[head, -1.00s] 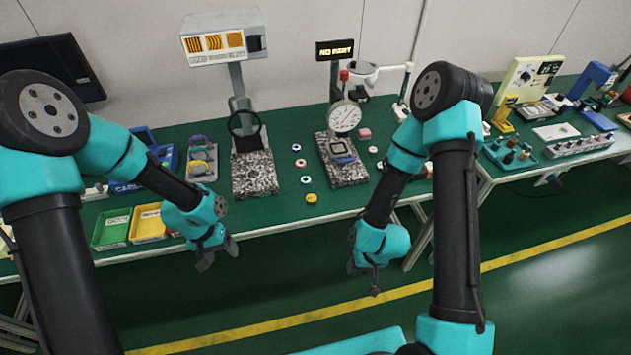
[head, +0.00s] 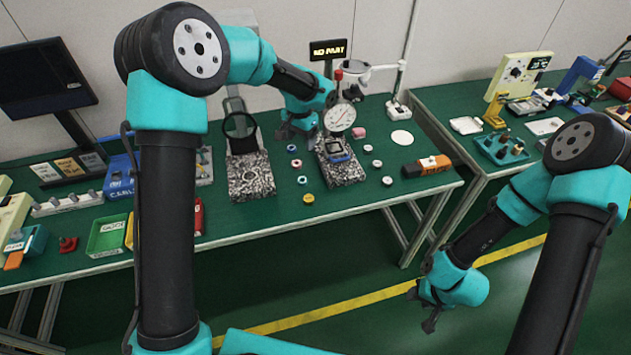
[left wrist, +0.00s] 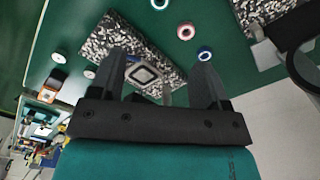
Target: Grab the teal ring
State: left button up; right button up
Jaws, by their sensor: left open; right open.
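The teal ring (head: 302,180) lies flat on the green bench, in a column of small rings between two speckled stone plates. It also shows at the top edge of the left wrist view (left wrist: 160,4), partly cut off. My left gripper (head: 298,130) is open and empty, above the bench beside the dial gauge, farther back than the teal ring. In the left wrist view its two fingers (left wrist: 163,70) stand apart, with a stone plate beyond them. My right gripper (head: 422,309) is open and empty, in front of the bench and clear of it.
A pink ring (head: 296,163) and a blue ring (head: 291,148) lie behind the teal one; a yellow ring (head: 308,198) lies in front. The dial gauge (head: 339,117) stands over the right stone plate (head: 345,173). The left stone plate (head: 250,178) carries a magnifier stand.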

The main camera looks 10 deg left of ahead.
pick_arm(q)
jog(key=shift+a, duration=0.1)
send_over(302, 178)
jog(key=f, duration=1.2)
jog(key=shift+s+f, duration=0.2)
jog(key=shift+s, duration=0.1)
jog(key=shift+s+f, duration=0.1)
jog(key=shift+f, duration=2.45)
